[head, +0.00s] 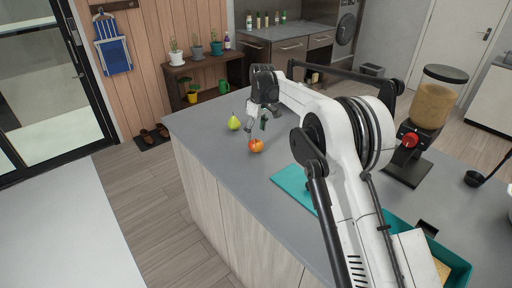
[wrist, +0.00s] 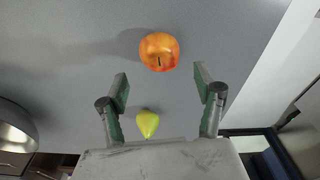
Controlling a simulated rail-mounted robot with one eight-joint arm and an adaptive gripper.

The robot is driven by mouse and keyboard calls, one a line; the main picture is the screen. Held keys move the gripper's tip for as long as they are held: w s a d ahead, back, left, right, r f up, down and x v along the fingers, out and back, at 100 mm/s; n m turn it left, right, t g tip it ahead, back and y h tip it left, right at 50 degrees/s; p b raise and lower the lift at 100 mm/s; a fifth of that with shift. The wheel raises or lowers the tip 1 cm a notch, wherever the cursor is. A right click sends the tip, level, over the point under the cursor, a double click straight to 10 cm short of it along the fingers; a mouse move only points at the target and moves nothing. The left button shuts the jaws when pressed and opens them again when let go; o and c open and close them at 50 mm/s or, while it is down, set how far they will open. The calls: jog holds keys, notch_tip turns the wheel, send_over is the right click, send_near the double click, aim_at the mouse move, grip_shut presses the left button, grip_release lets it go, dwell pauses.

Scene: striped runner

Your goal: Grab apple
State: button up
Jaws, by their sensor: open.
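The apple (head: 256,146) is red and orange and sits on the grey countertop. In the wrist view the apple (wrist: 159,52) lies beyond the open fingertips, roughly centred between them and apart from both. A yellow-green pear (head: 234,123) stands behind and left of the apple in the head view; in the wrist view the pear (wrist: 148,124) shows between the fingers, near the gripper's palm. My gripper (head: 249,130) is above the counter, close to the apple and pear. In the wrist view my gripper (wrist: 160,90) is open, with nothing held between its green-padded fingers.
A teal board (head: 291,184) lies on the counter to the right of the apple.

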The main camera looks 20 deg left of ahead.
aim_at(256, 142)
jog(key=shift+s+d+f+p, duration=0.1)
jog(key=shift+f+p, duration=0.45)
jog(key=shift+f, duration=2.15)
jog(key=c, duration=1.3)
